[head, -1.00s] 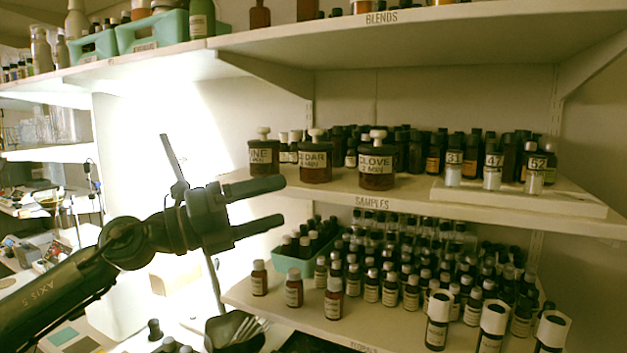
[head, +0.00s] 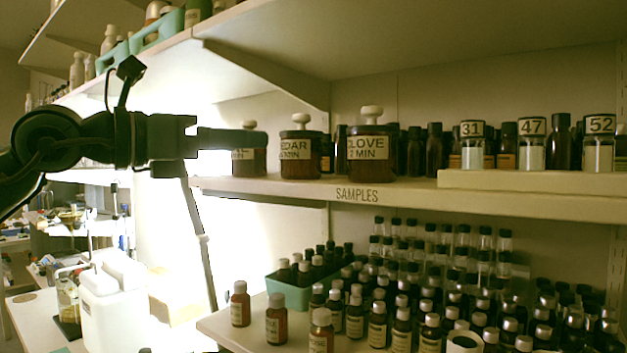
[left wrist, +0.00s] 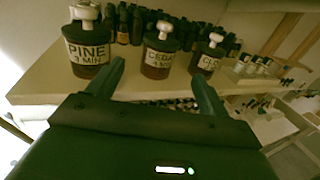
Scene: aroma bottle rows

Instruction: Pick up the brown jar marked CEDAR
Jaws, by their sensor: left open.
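The brown CEDAR jar (head: 300,152) with a white knob stopper stands upright on the SAMPLES shelf, between the CLOVE jar (head: 371,150) on its right and the PINE jar (head: 249,160) on its left. My left gripper (head: 258,141) is at jar height, left of the CEDAR jar and partly covering the PINE jar. In the left wrist view the open, empty fingers (left wrist: 160,80) point at the shelf, and the CEDAR jar (left wrist: 158,58) shows between them, beyond the tips. The PINE jar (left wrist: 88,50) is left of it and the CLOVE jar (left wrist: 207,58) right. My right gripper is not in view.
Dark bottles (head: 434,150) crowd behind the jars. Vials numbered 31, 47 and 52 (head: 599,152) stand on a raised white block (head: 500,181) at right. An upper shelf (head: 420,50) overhangs the jars. Many small bottles fill the lower shelf.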

